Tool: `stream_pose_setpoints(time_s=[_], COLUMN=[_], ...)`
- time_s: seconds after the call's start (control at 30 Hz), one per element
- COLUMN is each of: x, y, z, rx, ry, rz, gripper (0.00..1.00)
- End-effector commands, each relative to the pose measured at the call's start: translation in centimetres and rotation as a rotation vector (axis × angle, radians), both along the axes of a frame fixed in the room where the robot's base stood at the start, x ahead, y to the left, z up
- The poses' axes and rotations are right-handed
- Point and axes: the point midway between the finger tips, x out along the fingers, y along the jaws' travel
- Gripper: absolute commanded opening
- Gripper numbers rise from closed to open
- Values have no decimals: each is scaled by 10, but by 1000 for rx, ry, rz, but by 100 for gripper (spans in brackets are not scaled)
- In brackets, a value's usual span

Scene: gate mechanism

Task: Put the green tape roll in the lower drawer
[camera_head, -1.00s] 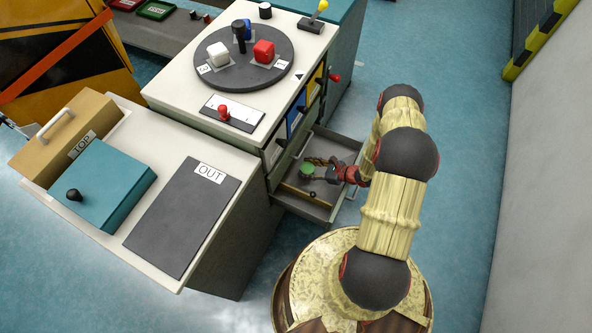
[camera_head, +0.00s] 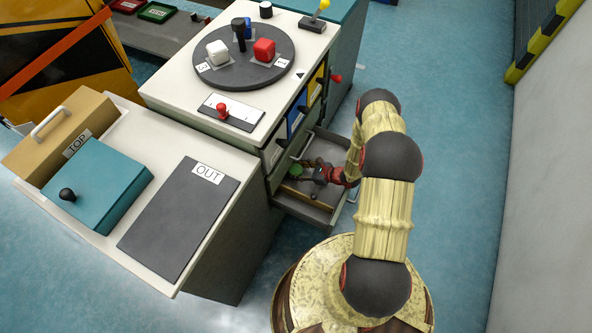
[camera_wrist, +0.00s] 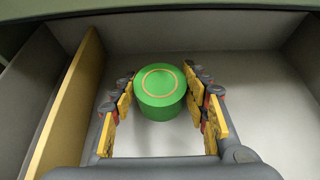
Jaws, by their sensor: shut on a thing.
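The green tape roll (camera_wrist: 160,90) is a short green cylinder with a thin tan ring on its top. It is between the fingertips of my gripper (camera_wrist: 160,95), which is shut on it. The open lower drawer (camera_head: 318,212) is grey and has a tan divider (camera_wrist: 72,100). My gripper and the roll are inside the drawer's outline, on the wider side of the divider. In the head view the roll (camera_head: 296,170) shows near the cabinet-side end of the drawer. I cannot tell whether the roll touches the drawer floor.
The cabinet with a dark turntable (camera_head: 243,82) stands above the drawer. Its blue (camera_head: 297,114) and yellow (camera_head: 316,82) fronts are above the open drawer. A white worktop with a teal box (camera_head: 98,185) is at left. Open floor lies to the right, up to a wall.

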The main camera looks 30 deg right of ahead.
Motion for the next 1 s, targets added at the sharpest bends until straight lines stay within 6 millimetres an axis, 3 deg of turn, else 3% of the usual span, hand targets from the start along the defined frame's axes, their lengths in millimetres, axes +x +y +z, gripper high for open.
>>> stream_pose_setpoints(time_s=[0.33,0.7,1.0], x=[0,-1,-36], y=[0,-1,-29], z=[0,4,31], rx=[0,0,2], ry=[0,0,1], rz=[0,0,-5], gripper=[64,64,64])
